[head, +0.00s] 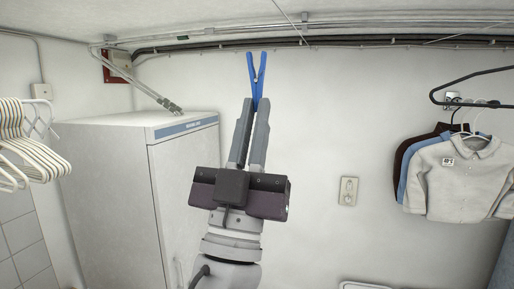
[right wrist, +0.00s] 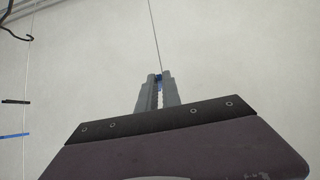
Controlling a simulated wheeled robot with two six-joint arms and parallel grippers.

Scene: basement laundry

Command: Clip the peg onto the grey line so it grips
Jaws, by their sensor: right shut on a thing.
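My right gripper (head: 257,103) points up in the middle of the head view. It is shut on the lower end of a blue peg (head: 257,72), whose two upper ends spread apart in a V. In the right wrist view only a small blue bit of the peg (right wrist: 158,80) shows between the fingertips. A thin grey line (head: 290,20) slants down from the top edge of the head view, to the right of the peg and apart from it in the picture. A thin line (right wrist: 154,35) also runs down to the fingertips in the right wrist view; contact cannot be told. My left gripper is not in view.
A tall white cabinet (head: 110,200) stands at the left, with white hangers (head: 22,140) beside it. Shirts (head: 460,175) hang from a dark rail at the right. Dark pipes (head: 340,42) run along the top of the wall. The wall beside the peg is bare.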

